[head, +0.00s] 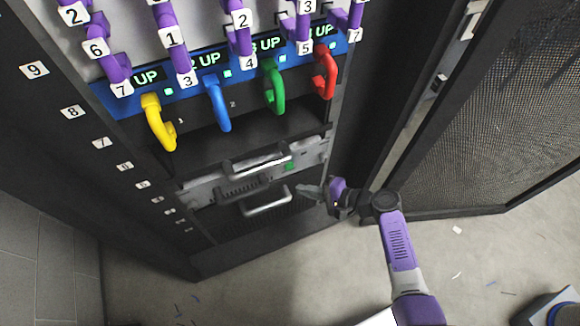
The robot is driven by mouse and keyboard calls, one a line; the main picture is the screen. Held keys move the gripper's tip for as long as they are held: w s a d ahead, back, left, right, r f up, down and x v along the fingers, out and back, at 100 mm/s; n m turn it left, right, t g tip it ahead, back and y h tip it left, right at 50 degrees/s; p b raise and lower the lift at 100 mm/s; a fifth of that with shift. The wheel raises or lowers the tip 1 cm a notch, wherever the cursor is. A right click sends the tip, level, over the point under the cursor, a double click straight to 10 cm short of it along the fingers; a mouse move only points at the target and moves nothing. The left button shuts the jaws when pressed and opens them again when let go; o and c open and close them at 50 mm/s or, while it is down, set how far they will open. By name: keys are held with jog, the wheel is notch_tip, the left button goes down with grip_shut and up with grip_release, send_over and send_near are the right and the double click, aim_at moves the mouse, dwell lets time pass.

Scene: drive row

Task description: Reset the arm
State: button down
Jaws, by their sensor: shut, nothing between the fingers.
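My arm rises from the lower right, purple and grey, and bends left at a dark joint. My gripper (317,193) is at its end, in front of the lower right part of the rack (262,232). The gripper is shut and empty. Its fingers point left, near the right end of the lower metal handle (266,208). I cannot tell whether they touch anything.
Yellow (160,125), blue (219,108), green (275,90) and red (326,75) handles hang below displays reading UP. An open mesh door (480,110) stands right of the rack. Purple numbered cables hang above. The floor (290,275) has scattered scraps.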

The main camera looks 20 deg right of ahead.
dwell(0.5)
jog(key=w+d+r+t+h, duration=0.1)
jog(key=w+d+h, duration=0.25)
jog(key=d, duration=0.35)
jog(key=s+d+r+n+t+h, duration=0.2)
jog(key=s+r+n+h, duration=0.15)
jog(key=s+h, duration=0.35)
jog(key=s+a+r+n+p, duration=0.1)
jog(key=s+a+r+n, duration=0.2)
jog(key=s+r, duration=0.6)
jog(key=s+a+r+n+t+y+p, duration=0.1)
jog(key=s+a+r+n, duration=0.2)
jog(key=s+r, duration=0.6)
jog(key=s+a+r+n+y+p, duration=0.1)
jog(key=s+a+r+n, duration=0.3)
jog(key=s+r, duration=0.5)
jog(key=shift+s+t+p, duration=0.4)
jog(key=shift+s+p, duration=0.2)
jog(key=shift+s, duration=0.45)
